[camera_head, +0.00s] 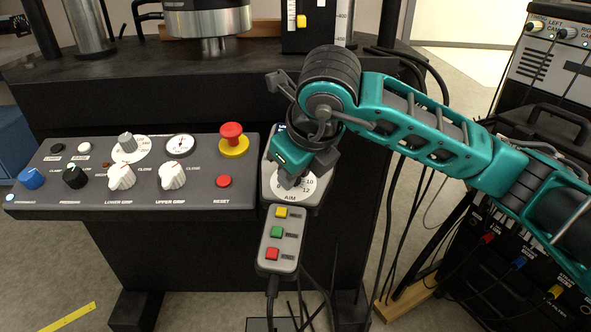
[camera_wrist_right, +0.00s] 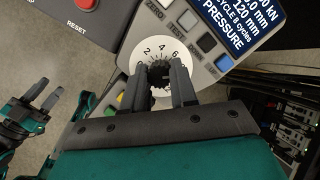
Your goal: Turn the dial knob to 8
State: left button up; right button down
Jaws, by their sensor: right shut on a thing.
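The dial (camera_head: 311,190) has a white numbered face on a grey handheld panel marked AIM. Its face also shows in the right wrist view (camera_wrist_right: 150,52), where 2, 4 and 6 are readable. My right gripper (camera_head: 290,180) reaches down over it. In the wrist view the right gripper's fingers (camera_wrist_right: 160,80) are shut on the dark dial knob (camera_wrist_right: 159,72) at the face's centre. The knob's pointer is hidden, so its setting cannot be read. My left gripper (camera_wrist_right: 22,122) shows at the left edge of the wrist view, away from the dial; its opening is unclear.
A grey control panel (camera_head: 110,195) with knobs and a red emergency button (camera_head: 231,133) stands left of the dial. A box with yellow, green and red buttons (camera_head: 281,240) hangs below. Cables and a dark equipment rack (camera_head: 510,260) are at the right.

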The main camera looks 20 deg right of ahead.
pick_arm(q)
jog(key=shift+a, duration=0.1)
pick_arm(e)
jog(key=c, duration=0.9)
grip_release()
pick_arm(q)
jog(key=p, duration=0.1)
jog(key=a+r+p, duration=0.1)
jog(key=p, duration=0.1)
jog(key=shift+s+r, duration=0.15)
jog(key=shift+r, duration=0.1)
pick_arm(e)
jog(key=v, duration=1.3)
jog(key=shift+d, duration=0.1)
jog(key=shift+f, duration=0.1)
